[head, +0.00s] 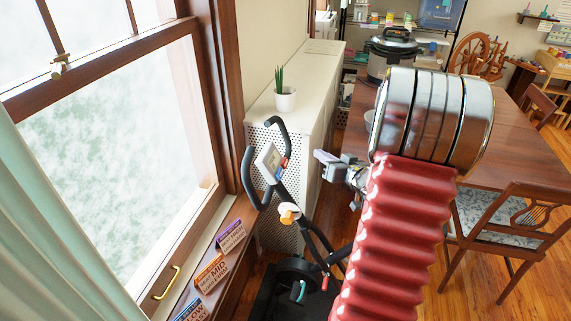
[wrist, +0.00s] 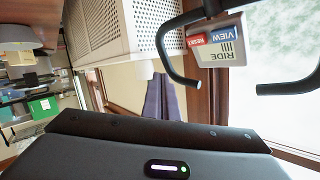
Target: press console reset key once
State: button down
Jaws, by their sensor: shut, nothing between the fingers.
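The exercise bike's console (head: 268,161) is a small pale panel between dark handlebars, left of centre in the head view. In the wrist view the console (wrist: 218,53) appears upside down at upper right, marked RIDE. Its red RESET key (wrist: 196,40) sits beside a blue VIEW key (wrist: 225,34). The red key (head: 284,162) also shows at the console's right edge in the head view. My gripper (head: 322,156) is shut and empty, to the right of the console with a visible gap. Its fingers (wrist: 161,82) show below and left of the console in the wrist view.
A perforated white cabinet (head: 307,75) with a potted plant (head: 285,98) stands behind the bike. The left handlebar (head: 252,180) curves beside the console. A window and sill cards (head: 211,272) are at left. A wooden table (head: 512,120) and chair (head: 510,225) are at right.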

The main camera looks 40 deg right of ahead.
jog(key=w+a+f, duration=0.4)
jog(key=w, duration=0.2)
jog(key=shift+a+f, duration=0.2)
jog(key=shift+a, duration=0.15)
dwell(0.4)
jog(key=shift+w+a, duration=0.1)
jog(key=shift+w, duration=0.05)
dwell(1.8)
jog(key=shift+w+a+f, duration=0.1)
jog(key=shift+w+f, duration=0.05)
jog(key=shift+w, duration=0.05)
jog(key=shift+w+a+f, duration=0.2)
jog(key=shift+w+a, duration=0.05)
jog(key=shift+w, duration=0.1)
dwell(1.1)
jog(key=shift+s+d+r, duration=0.4)
jog(key=shift+s+d, duration=0.05)
jog(key=shift+s, duration=0.2)
jog(key=shift+d, duration=0.1)
dwell(0.4)
jog(key=shift+s+d+r, duration=0.65)
jog(key=shift+s, duration=0.2)
jog(key=shift+s+d+r, duration=0.6)
jog(key=shift+s+r, duration=0.05)
jog(key=shift+s, duration=0.2)
